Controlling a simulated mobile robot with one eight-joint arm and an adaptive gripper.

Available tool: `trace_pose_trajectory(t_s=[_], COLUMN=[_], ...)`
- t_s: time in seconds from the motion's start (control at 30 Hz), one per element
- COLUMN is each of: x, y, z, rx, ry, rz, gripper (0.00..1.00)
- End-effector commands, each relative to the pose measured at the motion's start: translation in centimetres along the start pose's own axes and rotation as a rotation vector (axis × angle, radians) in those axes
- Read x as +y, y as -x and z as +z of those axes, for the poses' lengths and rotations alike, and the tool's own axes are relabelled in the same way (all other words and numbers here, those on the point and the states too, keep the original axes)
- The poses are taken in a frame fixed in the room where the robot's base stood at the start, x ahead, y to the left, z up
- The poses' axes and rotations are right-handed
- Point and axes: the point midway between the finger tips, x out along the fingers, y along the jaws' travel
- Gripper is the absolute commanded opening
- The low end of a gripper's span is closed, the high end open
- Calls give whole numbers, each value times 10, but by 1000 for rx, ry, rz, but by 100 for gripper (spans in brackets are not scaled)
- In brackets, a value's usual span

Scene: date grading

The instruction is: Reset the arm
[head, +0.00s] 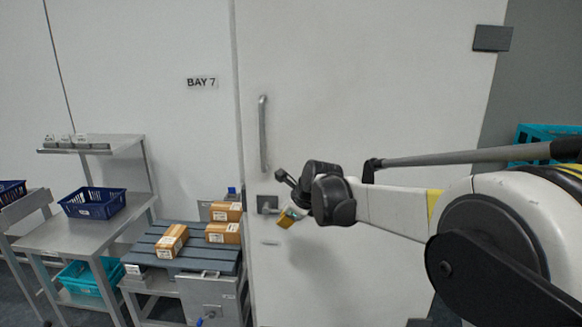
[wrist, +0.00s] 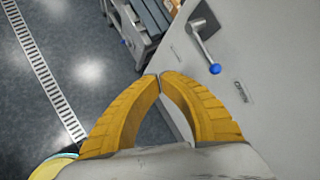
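My arm reaches in from the right in the head view. My gripper (head: 287,218) is in front of the white door (head: 400,80), close to its lever latch (head: 266,204). In the wrist view the two yellow fingers of my gripper (wrist: 160,76) curve inward and their tips meet. Nothing shows between them. The lever (wrist: 204,47) with a blue knob lies beyond the fingertips, apart from them. A small label reading OPEN (wrist: 242,91) is on the door beside it.
A slatted bench (head: 190,256) with three brown boxes (head: 172,241) stands left of the door. Farther left, a metal table (head: 140,212) holds a blue basket (head: 92,203). A vertical pull handle (head: 263,134) is on the door. A floor drain (wrist: 45,72) runs along open floor.

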Motion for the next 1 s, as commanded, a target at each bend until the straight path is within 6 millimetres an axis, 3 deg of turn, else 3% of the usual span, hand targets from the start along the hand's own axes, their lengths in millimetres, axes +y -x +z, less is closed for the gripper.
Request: trace_pose_trajectory(t_s=[0.03, 0.2, 0.37, 0.5, 0.63, 0.8, 1.0], x=[5, 32, 76, 124, 171, 216, 235], y=[28, 113, 177, 218, 242, 253, 255], z=[-14, -65, -118, -169, -214, -257, -275], rx=[18, 96, 178, 252, 315, 365, 384], ry=[107, 531, 930, 1274, 1575, 1857, 1987], rz=[-12, -32, -19, 22, 83, 162, 206], gripper=[0, 0, 0, 0, 0, 0, 0])
